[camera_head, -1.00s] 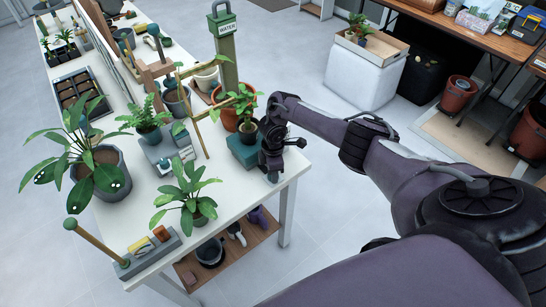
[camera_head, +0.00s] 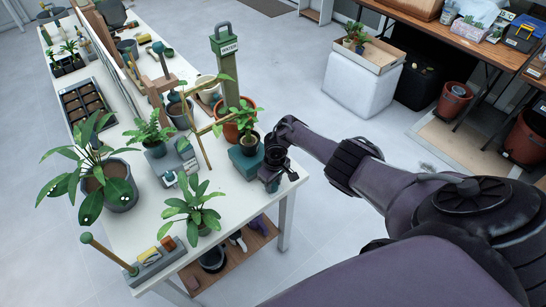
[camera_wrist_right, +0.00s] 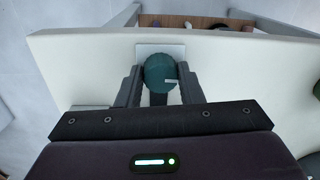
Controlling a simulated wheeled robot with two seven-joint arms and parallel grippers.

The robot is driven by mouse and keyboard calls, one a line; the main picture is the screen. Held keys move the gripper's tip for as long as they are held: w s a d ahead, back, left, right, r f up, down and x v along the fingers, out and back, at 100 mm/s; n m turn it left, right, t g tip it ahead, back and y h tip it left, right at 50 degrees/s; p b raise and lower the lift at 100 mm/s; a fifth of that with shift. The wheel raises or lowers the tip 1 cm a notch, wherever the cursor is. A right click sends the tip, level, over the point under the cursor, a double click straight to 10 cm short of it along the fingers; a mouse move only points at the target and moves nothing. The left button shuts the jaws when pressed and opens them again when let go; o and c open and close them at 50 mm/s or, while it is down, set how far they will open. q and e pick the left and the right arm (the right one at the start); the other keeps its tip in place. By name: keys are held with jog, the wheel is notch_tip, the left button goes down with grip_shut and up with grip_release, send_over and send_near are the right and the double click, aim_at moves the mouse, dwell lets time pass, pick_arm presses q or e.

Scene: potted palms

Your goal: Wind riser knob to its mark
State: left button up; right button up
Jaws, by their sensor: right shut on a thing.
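The riser is a teal block (camera_head: 238,166) at the table's right end, with a small potted plant (camera_head: 250,138) upright on it. In the right wrist view, the round teal knob (camera_wrist_right: 158,68) sits in front of a pale square plate (camera_wrist_right: 145,48). A short pale line on the knob points right. My right gripper (camera_wrist_right: 160,82) is shut on the knob, one finger on each side. In the head view, the right gripper (camera_head: 272,178) is beside the riser and its dark body hides most of the knob. The mark cannot be made out. My left gripper is not in view.
The white table (camera_head: 236,218) holds several potted plants. A green WATER post (camera_head: 225,65) and a terracotta pot (camera_head: 230,122) stand behind the riser. A grey block with a wooden peg (camera_head: 150,265) is at the front corner.

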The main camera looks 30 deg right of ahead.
jog(key=m, duration=0.2)
jog(key=m+p, duration=0.1)
jog(key=shift+r+m, duration=0.2)
jog(key=shift+m, duration=0.2)
jog(key=m, duration=0.2)
jog(key=shift+f+m+p, duration=0.1)
jog(key=shift+m+p, duration=0.3)
jog(key=m, duration=0.5)
jog(key=shift+t, duration=0.3)
jog(key=m, duration=0.5)
jog(key=shift+m, duration=0.4)
jog(key=o, duration=1)
jog(key=shift+a, duration=0.1)
jog(key=shift+c, duration=0.2)
